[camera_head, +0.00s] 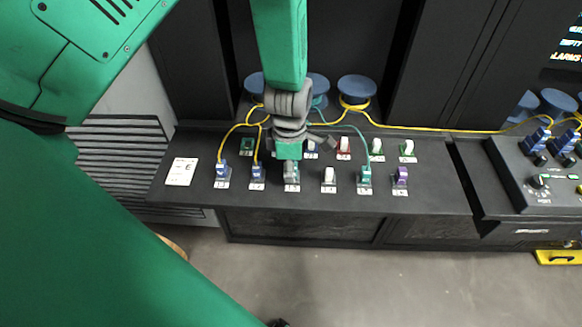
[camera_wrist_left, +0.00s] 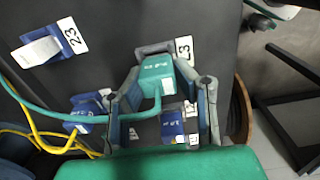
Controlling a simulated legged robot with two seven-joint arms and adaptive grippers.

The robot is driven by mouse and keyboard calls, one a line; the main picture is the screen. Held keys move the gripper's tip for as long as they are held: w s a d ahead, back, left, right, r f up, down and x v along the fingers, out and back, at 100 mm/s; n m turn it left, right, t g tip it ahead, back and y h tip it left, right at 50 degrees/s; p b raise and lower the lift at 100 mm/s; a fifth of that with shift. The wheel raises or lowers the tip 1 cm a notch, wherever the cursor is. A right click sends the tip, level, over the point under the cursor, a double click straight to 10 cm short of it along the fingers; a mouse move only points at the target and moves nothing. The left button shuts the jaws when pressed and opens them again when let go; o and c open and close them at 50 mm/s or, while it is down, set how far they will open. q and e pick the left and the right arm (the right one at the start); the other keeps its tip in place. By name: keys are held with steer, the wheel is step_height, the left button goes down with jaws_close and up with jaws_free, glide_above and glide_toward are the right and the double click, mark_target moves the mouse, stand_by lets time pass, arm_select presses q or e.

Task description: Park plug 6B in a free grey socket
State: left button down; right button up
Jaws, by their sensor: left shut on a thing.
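My left gripper (camera_head: 290,158) reaches down over the third place of the front socket row. In the left wrist view its two fingers (camera_wrist_left: 163,105) are shut on a teal plug (camera_wrist_left: 157,75) with a teal cable. The print on the plug is too blurred to read surely. The plug is at a grey socket (camera_wrist_left: 153,47) with a white label that looks like 13; I cannot tell whether it is fully seated. In the head view the gripper largely hides this plug. Another grey socket with a white cap (camera_head: 329,175) stands to its right. My right gripper is not in view.
Blue plugs (camera_head: 221,170) and (camera_head: 257,171) stand left of the gripper, and a teal plug (camera_head: 364,176) and a purple socket (camera_head: 401,176) stand right. A back row includes a red socket (camera_head: 344,147). Yellow cables (camera_head: 420,128) run behind from blue spools (camera_head: 357,88).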

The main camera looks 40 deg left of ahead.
arm_select(q)
steer(key=shift+f, duration=0.2)
steer(key=c, duration=1.2)
jaws_free()
steer(key=shift+r, duration=0.15)
step_height(320, 180, up, 12)
steer(key=shift+f, duration=0.2)
